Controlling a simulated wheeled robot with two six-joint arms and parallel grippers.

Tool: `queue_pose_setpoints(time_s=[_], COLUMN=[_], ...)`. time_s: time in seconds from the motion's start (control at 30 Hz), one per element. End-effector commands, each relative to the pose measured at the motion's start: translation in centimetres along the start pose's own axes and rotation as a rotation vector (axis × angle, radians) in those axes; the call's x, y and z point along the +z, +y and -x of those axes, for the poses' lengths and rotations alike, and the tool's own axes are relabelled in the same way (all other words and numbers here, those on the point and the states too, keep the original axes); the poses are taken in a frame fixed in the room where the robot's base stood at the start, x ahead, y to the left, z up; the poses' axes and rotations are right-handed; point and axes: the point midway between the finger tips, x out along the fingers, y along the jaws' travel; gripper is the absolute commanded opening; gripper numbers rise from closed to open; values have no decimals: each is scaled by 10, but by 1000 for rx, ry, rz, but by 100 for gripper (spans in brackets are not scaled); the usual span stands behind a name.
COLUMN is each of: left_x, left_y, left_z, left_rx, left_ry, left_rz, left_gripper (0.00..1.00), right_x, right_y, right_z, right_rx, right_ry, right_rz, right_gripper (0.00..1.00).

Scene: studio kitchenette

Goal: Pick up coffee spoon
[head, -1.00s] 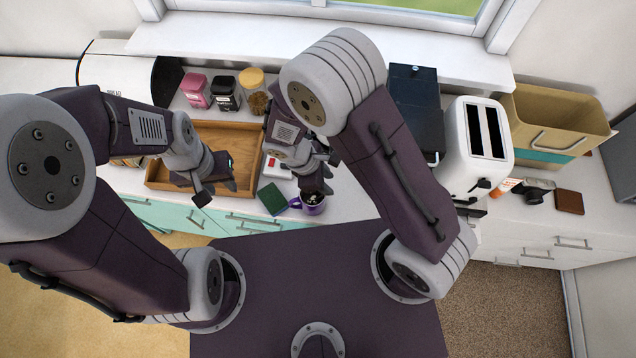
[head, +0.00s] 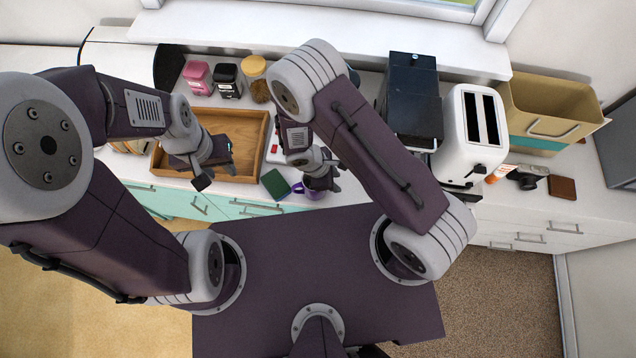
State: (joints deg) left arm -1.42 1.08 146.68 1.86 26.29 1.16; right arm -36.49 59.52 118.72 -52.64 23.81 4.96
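I cannot make out the coffee spoon. A purple mug (head: 313,194) stands near the counter's front edge, partly hidden under my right gripper. My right gripper (head: 323,184) points down at the mug's top, and its fingers cover the mug's opening. I cannot tell whether they touch anything or how far apart they are. My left gripper (head: 218,177) is over the front right part of the wooden tray (head: 240,118). It is too small and dark to show whether its fingers are open.
A green sponge-like block (head: 275,184) lies left of the mug. Pink (head: 198,76), black (head: 227,81) and yellow-lidded jars (head: 255,78) stand behind the tray. A dark coffee machine (head: 413,95) and white toaster (head: 470,135) stand to the right. A tan bin (head: 550,110) is further right.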

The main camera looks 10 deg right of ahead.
Motion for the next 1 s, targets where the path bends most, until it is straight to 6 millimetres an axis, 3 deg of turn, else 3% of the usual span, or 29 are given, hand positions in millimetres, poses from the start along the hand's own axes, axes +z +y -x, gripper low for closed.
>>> queue_pose_setpoints(time_s=[0.17, 0.3, 0.73, 1.0], left_x=[0, 0, 0, 0], left_y=[0, 0, 0, 0], left_z=[0, 0, -1, -3], left_rx=[0, 0, 0, 0], left_ry=[0, 0, 0, 0], left_rz=[0, 0, 0, 0], left_gripper=[36, 36, 36, 36], right_x=[0, 0, 2, 22], right_y=[0, 0, 2, 5], right_z=[0, 0, 7, 57], right_rx=[1, 1, 3, 5], right_ry=[1, 1, 2, 6], right_rz=[-1, -1, -4, -6], right_gripper=[34, 0, 0, 0])
